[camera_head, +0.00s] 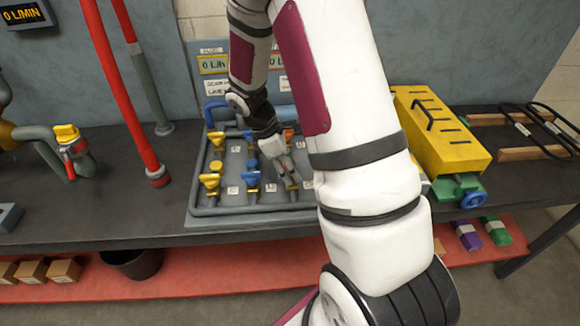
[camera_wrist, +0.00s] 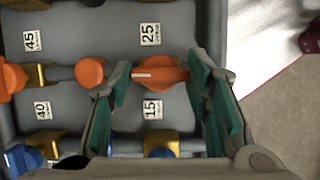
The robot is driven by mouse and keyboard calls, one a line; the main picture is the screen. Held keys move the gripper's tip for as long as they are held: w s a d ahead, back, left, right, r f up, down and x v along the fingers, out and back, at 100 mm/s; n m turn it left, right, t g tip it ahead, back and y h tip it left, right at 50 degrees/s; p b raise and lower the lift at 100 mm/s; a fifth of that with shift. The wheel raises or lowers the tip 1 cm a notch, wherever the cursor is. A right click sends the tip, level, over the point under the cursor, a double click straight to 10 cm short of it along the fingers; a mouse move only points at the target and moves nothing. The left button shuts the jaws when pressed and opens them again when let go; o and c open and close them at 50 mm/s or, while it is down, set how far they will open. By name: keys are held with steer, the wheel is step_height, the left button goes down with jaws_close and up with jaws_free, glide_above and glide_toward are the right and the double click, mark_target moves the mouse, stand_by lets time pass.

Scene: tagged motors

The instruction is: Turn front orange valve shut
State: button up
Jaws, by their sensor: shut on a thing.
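In the wrist view an orange valve handle (camera_wrist: 160,76) sits between the green-padded fingers of my gripper (camera_wrist: 162,88). My gripper is shut on this handle, with one finger on each side of it. A white mark shows on the handle's left part. In the head view my gripper (camera_head: 292,174) reaches down over the right part of the grey valve panel (camera_head: 205,222). The held handle cannot be made out clearly there, behind my gripper and arm. Another orange valve (camera_head: 288,134) shows farther back on the panel.
More orange parts (camera_wrist: 90,72) and blue handles (camera_wrist: 160,153) stand close to my fingers. Yellow valves (camera_head: 210,182) line the panel's left side. A yellow box (camera_head: 440,130) with a blue wheel stands right of my arm. Red pipes (camera_head: 120,85) rise at the left.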

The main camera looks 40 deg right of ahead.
steer(key=m+g+y, duration=0.1)
steer(key=m, duration=0.3)
steer(key=shift+w+d, duration=0.1)
steer(key=m+y, duration=0.1)
steer(key=m, duration=0.1)
steer(key=m+b, duration=0.1)
steer(key=m, duration=0.1)
steer(key=shift+d+m+g+y, duration=0.1)
steer(key=shift+m+g+y, duration=0.2)
steer(key=shift+g+y, duration=0.1)
steer(key=m+y, duration=0.1)
steer(key=m, duration=0.3)
steer(key=shift+d+y+b, duration=0.1)
steer(key=shift+y+b, duration=0.3)
steer(key=shift+m+t+y, duration=0.4)
steer(key=shift+m+y, duration=0.4)
steer(key=shift+m, duration=1.7)
steer(key=o, duration=1.2)
steer(key=shift+c, duration=0.2)
